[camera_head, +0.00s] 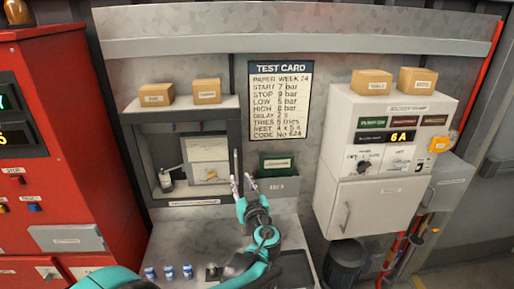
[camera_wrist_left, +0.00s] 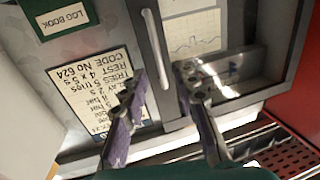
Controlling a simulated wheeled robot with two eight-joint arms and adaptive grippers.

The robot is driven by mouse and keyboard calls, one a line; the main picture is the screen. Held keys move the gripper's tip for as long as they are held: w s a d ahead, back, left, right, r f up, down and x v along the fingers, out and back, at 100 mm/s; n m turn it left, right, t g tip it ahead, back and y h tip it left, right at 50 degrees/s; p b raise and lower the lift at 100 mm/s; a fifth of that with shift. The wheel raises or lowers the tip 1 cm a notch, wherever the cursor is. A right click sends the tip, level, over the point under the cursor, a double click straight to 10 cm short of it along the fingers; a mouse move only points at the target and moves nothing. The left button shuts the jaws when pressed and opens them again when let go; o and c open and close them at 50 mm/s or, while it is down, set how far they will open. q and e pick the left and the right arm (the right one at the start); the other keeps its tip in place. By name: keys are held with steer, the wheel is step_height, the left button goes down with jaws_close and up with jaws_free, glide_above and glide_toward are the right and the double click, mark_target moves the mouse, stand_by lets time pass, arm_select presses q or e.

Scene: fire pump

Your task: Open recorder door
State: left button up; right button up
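The recorder (camera_head: 205,150) is a grey wall cabinet in the head view, with a chart (camera_head: 208,160) visible behind its framed front. A slim upright handle (camera_head: 236,163) is at the right edge of its door; the door looks shut. In the left wrist view the handle (camera_wrist_left: 157,45) is a pale bar on the grey door frame, beside the chart (camera_wrist_left: 192,35). My left gripper (camera_head: 241,182) is open and empty near the handle's lower end. In the left wrist view its fingers (camera_wrist_left: 163,88) are spread to either side of the handle's end; contact cannot be told. My right gripper is not in view.
The test card (camera_head: 280,100) and green log book (camera_head: 277,164) are right of the recorder. Small boxes (camera_head: 207,91) stand on top. A red cabinet (camera_head: 60,150) is at left, a white control cabinet (camera_head: 375,160) at right. Small blue-white items (camera_head: 169,271) stand below.

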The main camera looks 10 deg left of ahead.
arm_select(q)
glide_above(237, 181)
steer(key=shift+w+a+r+b, duration=0.1)
steer(key=shift+w+r+b, duration=0.1)
steer(key=shift+w+b, duration=0.1)
steer(key=shift+c, duration=0.4)
jaws_close()
